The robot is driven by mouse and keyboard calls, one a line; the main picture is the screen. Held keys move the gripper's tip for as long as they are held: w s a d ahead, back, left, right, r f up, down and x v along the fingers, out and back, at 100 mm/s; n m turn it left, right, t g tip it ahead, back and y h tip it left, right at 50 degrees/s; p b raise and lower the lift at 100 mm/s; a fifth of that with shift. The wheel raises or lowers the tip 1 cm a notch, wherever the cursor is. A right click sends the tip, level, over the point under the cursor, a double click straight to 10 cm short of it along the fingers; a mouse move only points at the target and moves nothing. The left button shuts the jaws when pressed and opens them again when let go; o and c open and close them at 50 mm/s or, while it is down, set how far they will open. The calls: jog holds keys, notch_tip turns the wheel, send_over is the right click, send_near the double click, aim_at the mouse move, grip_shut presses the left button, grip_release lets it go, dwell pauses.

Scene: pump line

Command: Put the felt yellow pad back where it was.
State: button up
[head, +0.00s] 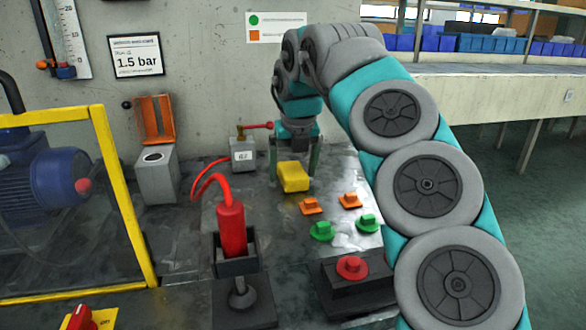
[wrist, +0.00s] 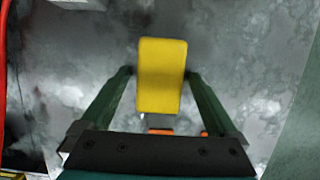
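The yellow pad (head: 293,176) is a soft-edged block at the bench's middle, below my wrist. It also shows upright in the picture in the wrist view (wrist: 162,75). My gripper (head: 295,170) points down with its two green fingers on either side of the pad. In the wrist view, my gripper's fingertips (wrist: 160,71) flank the pad's long sides, with a thin gap at the left and hardly any at the right. Whether the pad rests on the bench or hangs just above it is hard to tell.
Orange knobs (head: 310,206) and green knobs (head: 322,231) lie right of the pad. A red cylinder (head: 231,228) stands in a dark holder in front. A grey box with an open orange lid (head: 157,172) and a yellow-framed guard (head: 125,200) are left. A red button (head: 352,267) sits front right.

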aim_at(296, 174)
jog(key=shift+v, duration=3.2)
jog(key=shift+s+r, duration=0.15)
jog(key=shift+r, duration=0.45)
